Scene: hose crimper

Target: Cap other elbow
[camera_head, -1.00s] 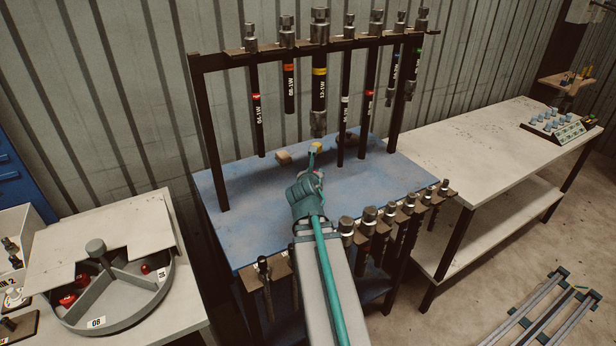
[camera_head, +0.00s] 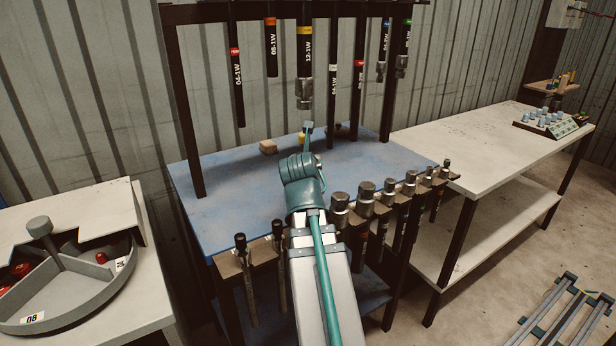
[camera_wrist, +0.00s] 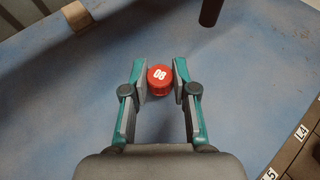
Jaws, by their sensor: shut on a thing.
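A red cap marked 08 (camera_wrist: 160,80) sits between the fingertips of my gripper (camera_wrist: 161,82) in the wrist view, its numbered face toward the camera. My gripper is shut on it, above the blue table (camera_wrist: 70,100). In the head view my gripper (camera_head: 306,133) is mostly hidden by my own wrist, and the cap cannot be seen. The 08-1W hose (camera_head: 271,50) hangs at the back left of my gripper, apart from it. The 12-1W hose (camera_head: 304,60) hangs just behind, with a metal fitting at its lower end. I cannot make out which fitting is the elbow.
Several fittings (camera_head: 365,198) stand in the table's front rack. A wooden block (camera_head: 268,147) lies toward the back of the table. A round bin (camera_head: 60,300) with red caps stands at left. A dark post or hose end (camera_wrist: 211,12) shows ahead in the wrist view.

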